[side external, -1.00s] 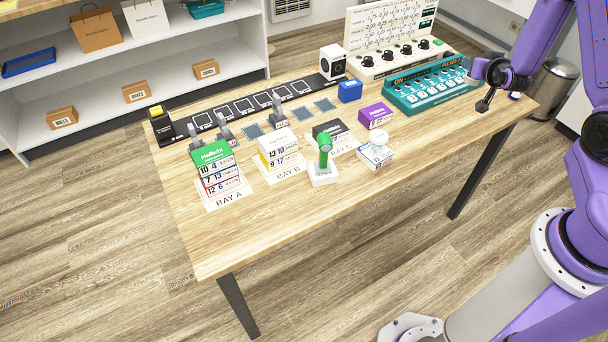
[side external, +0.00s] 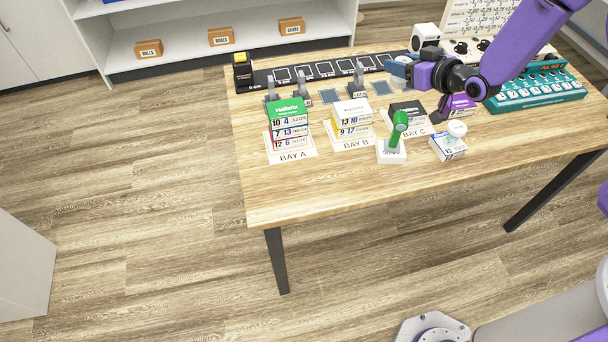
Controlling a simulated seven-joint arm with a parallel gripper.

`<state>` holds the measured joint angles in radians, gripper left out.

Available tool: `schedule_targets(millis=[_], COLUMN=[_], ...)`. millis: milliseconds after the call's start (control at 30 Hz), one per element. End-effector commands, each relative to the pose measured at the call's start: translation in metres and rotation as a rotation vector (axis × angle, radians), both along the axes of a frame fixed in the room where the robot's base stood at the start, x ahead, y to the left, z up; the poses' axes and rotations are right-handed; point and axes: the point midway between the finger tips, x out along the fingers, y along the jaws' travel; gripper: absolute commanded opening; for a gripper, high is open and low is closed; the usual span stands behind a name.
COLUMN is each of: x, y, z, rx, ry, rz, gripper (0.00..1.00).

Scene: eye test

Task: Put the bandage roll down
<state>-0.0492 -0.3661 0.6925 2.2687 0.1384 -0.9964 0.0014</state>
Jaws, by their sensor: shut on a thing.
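A green-handled tool (side external: 398,130) stands upright on a white base. Stacked boxes stand in Bay A (side external: 289,125) and Bay B (side external: 352,118). The teal panel (side external: 538,90) is at right. The table's front is bare.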

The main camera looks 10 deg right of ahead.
Motion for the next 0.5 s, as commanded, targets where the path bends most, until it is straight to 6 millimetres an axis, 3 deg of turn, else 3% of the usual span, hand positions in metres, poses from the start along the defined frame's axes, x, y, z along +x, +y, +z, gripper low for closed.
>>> schedule_targets(millis=[33,300,500], x=[-0.005,-0.043,-0.075], y=[0.028,0.145,0.206], z=[0.0,0.002,0.003], rx=[-0.001,-0.009,-0.015], ry=[-0.002,-0.008,-0.012], rz=[0.051,0.28,0.405], gripper=[0.18,0.18,0.18])
